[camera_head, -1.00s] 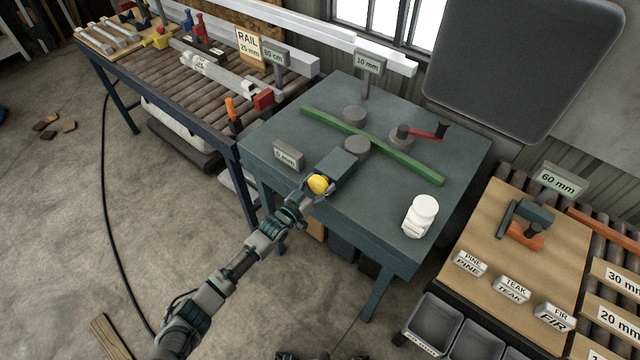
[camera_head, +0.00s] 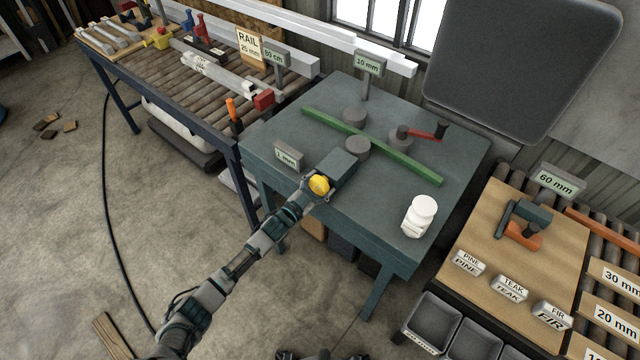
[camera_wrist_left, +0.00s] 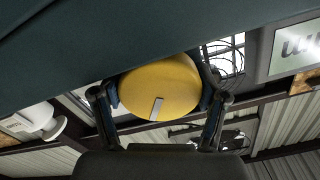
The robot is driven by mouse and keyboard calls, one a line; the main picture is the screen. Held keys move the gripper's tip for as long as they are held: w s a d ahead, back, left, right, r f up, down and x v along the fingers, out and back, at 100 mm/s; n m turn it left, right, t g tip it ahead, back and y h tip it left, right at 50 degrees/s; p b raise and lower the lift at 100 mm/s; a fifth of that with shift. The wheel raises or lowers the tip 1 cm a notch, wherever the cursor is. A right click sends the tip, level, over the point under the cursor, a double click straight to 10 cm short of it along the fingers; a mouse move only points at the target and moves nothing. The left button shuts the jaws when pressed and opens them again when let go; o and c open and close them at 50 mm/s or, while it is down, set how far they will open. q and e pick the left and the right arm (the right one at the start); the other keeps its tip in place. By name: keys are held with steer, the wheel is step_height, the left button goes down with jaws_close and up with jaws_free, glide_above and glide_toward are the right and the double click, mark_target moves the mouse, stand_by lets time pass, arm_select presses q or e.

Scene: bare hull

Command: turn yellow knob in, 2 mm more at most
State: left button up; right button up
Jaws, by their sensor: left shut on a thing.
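The yellow knob (camera_head: 319,184) sits at the near end of a grey block (camera_head: 338,166) on the front edge of the teal table (camera_head: 385,240). My left gripper (camera_head: 316,190) is shut around the knob. In the left wrist view the knob (camera_wrist_left: 165,88) fills the space between the two fingers of my gripper (camera_wrist_left: 160,100), and a pale mark shows on its face. A small grey display (camera_head: 288,157) beside the block seems to read 1 mm; the digit is small. Its edge also shows in the wrist view (camera_wrist_left: 290,50). My right gripper is out of view.
A green bar (camera_head: 375,146) lies across the table against round grey posts (camera_head: 357,148). A 10 mm sign (camera_head: 368,64) rises at the back.

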arm_select(q)
steer(key=shift+r, duration=0.1)
stand_by(0.3)
steer(key=o, duration=1.2)
steer(key=v, duration=1.2)
steer(key=shift+w, duration=0.1)
